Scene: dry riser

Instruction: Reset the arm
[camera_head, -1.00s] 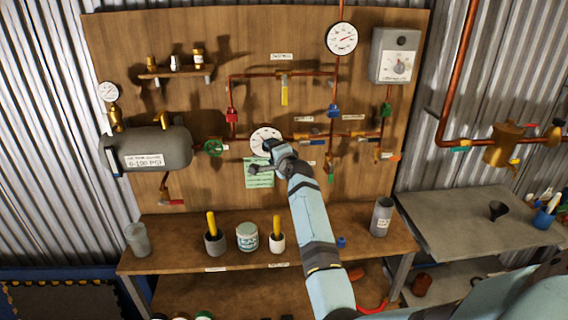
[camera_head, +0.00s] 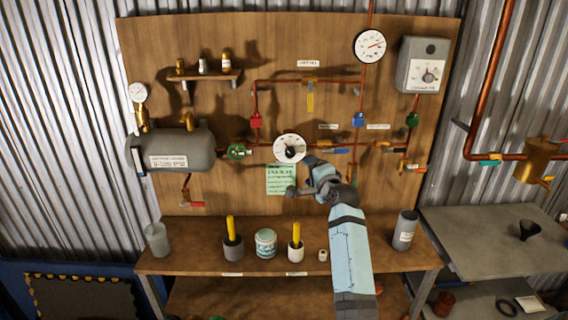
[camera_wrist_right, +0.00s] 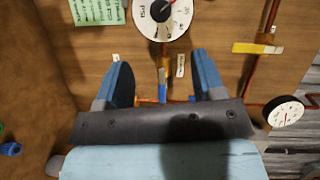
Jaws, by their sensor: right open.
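My right arm comes up from the bottom of the head view, and its right gripper (camera_head: 300,176) is in front of the wooden board (camera_head: 210,105), by the green note (camera_head: 281,179) and below the round white gauge (camera_head: 290,148). In the right wrist view the two blue fingers of this gripper (camera_wrist_right: 165,80) stand wide apart with nothing between them. A blue-handled valve on a copper pipe shows behind the gap, and a PSI gauge (camera_wrist_right: 163,12) is above it. My left gripper is not seen.
Copper pipes with coloured valves cover the board. A grey tank (camera_head: 175,150) hangs at left. The wooden bench (camera_head: 200,262) below holds a grey cup (camera_head: 157,239), yellow-handled tools in pots, a labelled tin (camera_head: 265,242) and a grey canister (camera_head: 405,230). A grey table (camera_head: 490,240) stands at right.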

